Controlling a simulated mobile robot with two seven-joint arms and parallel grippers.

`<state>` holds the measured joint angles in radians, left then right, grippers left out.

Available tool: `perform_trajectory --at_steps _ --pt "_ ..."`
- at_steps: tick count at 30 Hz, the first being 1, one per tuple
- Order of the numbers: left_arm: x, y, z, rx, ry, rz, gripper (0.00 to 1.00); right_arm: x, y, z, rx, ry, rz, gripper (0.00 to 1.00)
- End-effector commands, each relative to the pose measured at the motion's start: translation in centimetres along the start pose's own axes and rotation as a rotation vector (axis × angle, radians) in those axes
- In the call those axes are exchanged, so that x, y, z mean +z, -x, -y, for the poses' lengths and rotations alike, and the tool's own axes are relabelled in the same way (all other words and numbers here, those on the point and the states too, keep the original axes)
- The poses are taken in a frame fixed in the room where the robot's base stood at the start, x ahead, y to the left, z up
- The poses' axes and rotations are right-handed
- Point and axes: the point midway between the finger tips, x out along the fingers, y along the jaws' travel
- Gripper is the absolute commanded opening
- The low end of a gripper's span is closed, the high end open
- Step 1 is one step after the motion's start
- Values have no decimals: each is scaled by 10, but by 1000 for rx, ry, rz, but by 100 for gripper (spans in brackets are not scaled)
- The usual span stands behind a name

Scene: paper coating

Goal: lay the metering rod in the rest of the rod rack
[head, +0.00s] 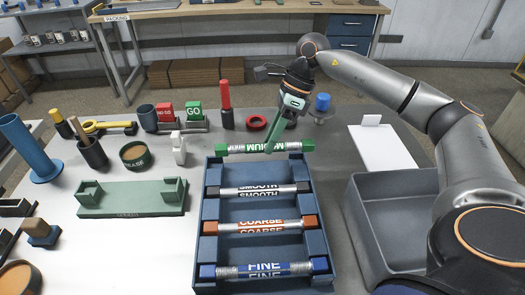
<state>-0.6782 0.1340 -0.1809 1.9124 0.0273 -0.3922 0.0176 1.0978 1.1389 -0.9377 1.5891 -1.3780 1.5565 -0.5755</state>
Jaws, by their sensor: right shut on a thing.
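My right gripper (271,143) comes down from behind and is shut on the green-ended metering rod (240,149) marked MEDIUM. The gripper fingers cover part of the rod's middle. The rod lies crosswise at the far end of the blue rod rack (212,174); I cannot tell whether it touches the rack or hangs just above it. Below it, the rack bears a black-ended SMOOTH rod (285,188), an orange-ended COARSE rod (290,225) and a blue-ended FINE rod (300,268). My left gripper is not in view.
A green stand (132,200) with two end blocks stands left of the rack, its label unreadable. Behind are a red ring (256,123), a white clip-like piece (179,148) and NO-GO and GO blocks. A grey bin (385,215) and white sheet (385,150) lie right.

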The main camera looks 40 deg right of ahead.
Motion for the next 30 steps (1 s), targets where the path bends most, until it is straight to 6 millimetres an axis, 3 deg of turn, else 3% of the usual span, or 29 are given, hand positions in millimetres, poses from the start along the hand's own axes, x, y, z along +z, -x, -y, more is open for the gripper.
perform_trajectory --at_steps 10,15,27,28,30 --pt "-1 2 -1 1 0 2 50 10 -33 19 1 1 1 0" --pt "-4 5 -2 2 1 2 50 -1 -54 23 0 -1 0 0" --pt "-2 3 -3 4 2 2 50 -4 -61 25 -2 0 1 0" --pt "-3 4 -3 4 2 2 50 -4 -60 25 -1 0 0 30" --pt "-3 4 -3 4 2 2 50 -4 -60 25 -1 0 0 38"
